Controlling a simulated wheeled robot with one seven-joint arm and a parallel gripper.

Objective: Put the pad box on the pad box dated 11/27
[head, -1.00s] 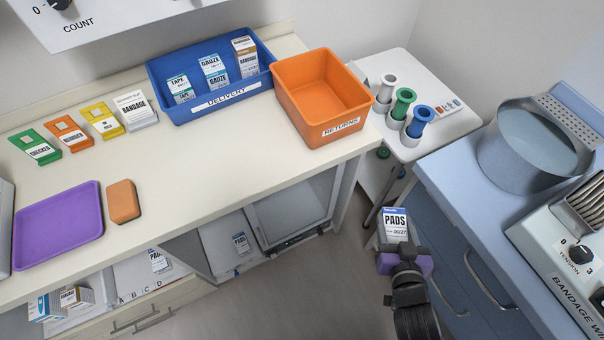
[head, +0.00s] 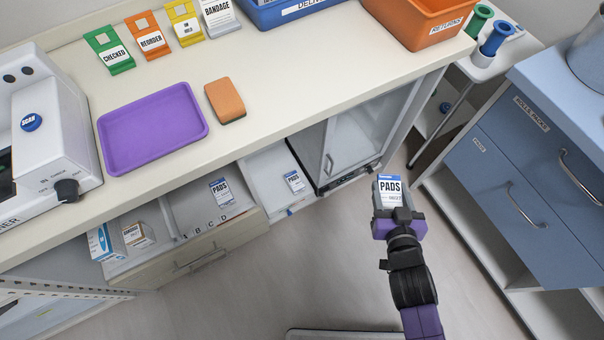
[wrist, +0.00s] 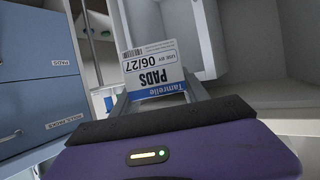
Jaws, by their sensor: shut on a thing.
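My gripper (head: 392,212) is shut on a white and blue pad box (head: 390,188) and holds it up over the floor, right of the counter. In the wrist view this pad box (wrist: 152,66) appears upside down and reads "USE BY 06/27", between the gripper's fingers (wrist: 160,97). A second pad box (head: 221,191) stands in the open drawer under the counter, near the letters C and D. A third pad box (head: 294,181) stands on a white surface right of that drawer. The dates on these two are too small to read.
The counter (head: 300,75) overhangs the drawer (head: 205,252) and a glass-fronted cabinet (head: 345,140). Other boxes (head: 138,235) sit at the drawer's left. Blue drawers (head: 520,180) stand at the right. The floor (head: 310,250) between is open.

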